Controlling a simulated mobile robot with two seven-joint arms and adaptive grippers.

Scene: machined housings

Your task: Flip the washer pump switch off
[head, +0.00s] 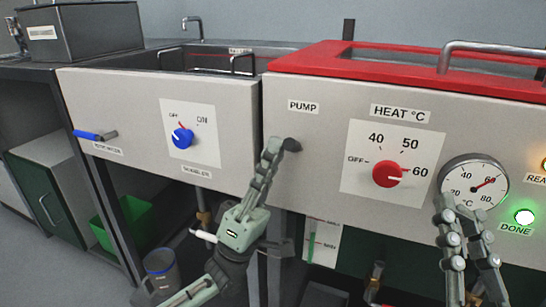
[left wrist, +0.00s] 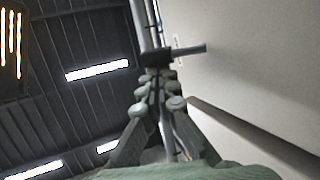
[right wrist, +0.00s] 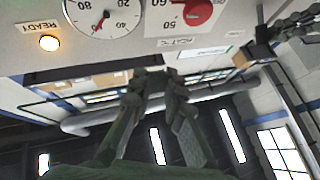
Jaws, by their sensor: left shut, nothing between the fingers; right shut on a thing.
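The pump switch (head: 292,144) is a small dark lever on the pale panel, below the PUMP label (head: 303,106). In the left wrist view the dark lever (left wrist: 190,50) stands out from the panel at my fingertips. My left gripper (head: 274,146) is shut and empty, just left of the lever; I cannot tell whether it touches. The fingers hide part of the switch, and no on or off marking for it shows. My right gripper (head: 460,208) is in front of the panel below the gauge, its fingers nearly together; what is between them cannot be made out.
A red heat dial (head: 388,174) and a round gauge (head: 474,184) are right of the switch. A green DONE lamp (head: 525,217) is lit. The left panel has a blue OFF/ON knob (head: 182,137) and a blue lever (head: 90,134). A red-rimmed tank (head: 300,62) stands above.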

